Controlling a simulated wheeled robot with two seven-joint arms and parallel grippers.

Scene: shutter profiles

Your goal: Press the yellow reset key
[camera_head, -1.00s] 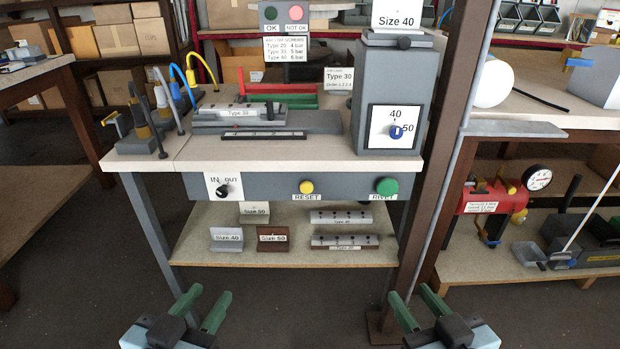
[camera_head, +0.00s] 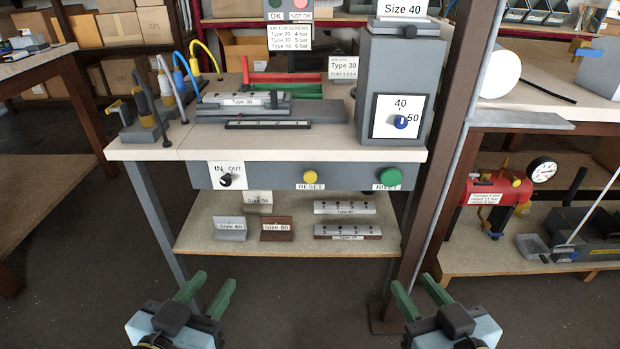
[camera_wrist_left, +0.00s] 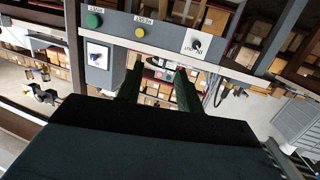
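The yellow reset key (camera_head: 310,176) is a round button on the grey front panel (camera_head: 270,178) of the bench, above a RESET label. It also shows in the left wrist view (camera_wrist_left: 139,32), where the picture is upside down. My left gripper (camera_head: 209,285) is open and empty, low in front of the bench and left of the key. Its green fingers show apart in the left wrist view (camera_wrist_left: 158,84). My right gripper (camera_head: 418,287) is open and empty, low and right of the key. Both grippers are well apart from the key.
A green button (camera_head: 390,178) sits right of the key, and a black IN/OUT switch (camera_head: 225,180) sits left. A lower shelf (camera_head: 290,244) holds labelled blocks. A brown post (camera_head: 440,140) stands at the bench's right. The space before the panel is clear.

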